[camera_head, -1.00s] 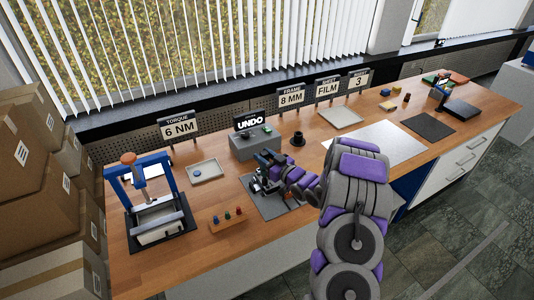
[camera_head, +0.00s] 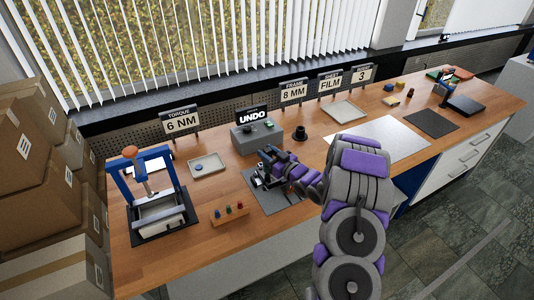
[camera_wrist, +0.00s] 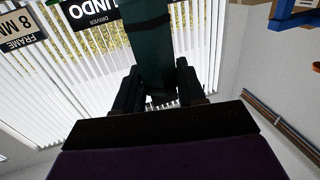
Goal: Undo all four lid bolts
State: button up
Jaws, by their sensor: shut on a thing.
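My gripper (camera_head: 266,172) is low over a dark grey mat (camera_head: 284,200) at the middle of the bench. In the wrist view its two black fingers (camera_wrist: 160,90) are shut on a dark green, driver-like tool (camera_wrist: 155,55) that runs up between them. In the head view my gripper and arm hide most of what is on the mat. I cannot make out the lid or its bolts in either view. A grey box (camera_head: 256,140) with a green button stands behind the gripper, under a sign (camera_head: 252,116) reading UNDO.
A blue-framed press (camera_head: 178,178) stands at left. A wooden block (camera_head: 229,212) with coloured pegs, a small tray (camera_head: 208,165) and a black round holder (camera_head: 300,134) are near the gripper. Signs line the back. A pale sheet (camera_head: 380,140) lies at right. Boxes stack at far left.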

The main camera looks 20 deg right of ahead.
jog(key=shift+d, duration=0.7)
jog(key=shift+a, duration=0.95)
jog(key=shift+d, duration=0.15)
jog(key=shift+d, duration=0.4)
jog(key=shift+f, duration=0.1)
jog(key=shift+a, duration=0.15)
jog(key=shift+a+f, duration=0.15)
jog(key=shift+a, duration=0.1)
jog(key=shift+f, duration=0.15)
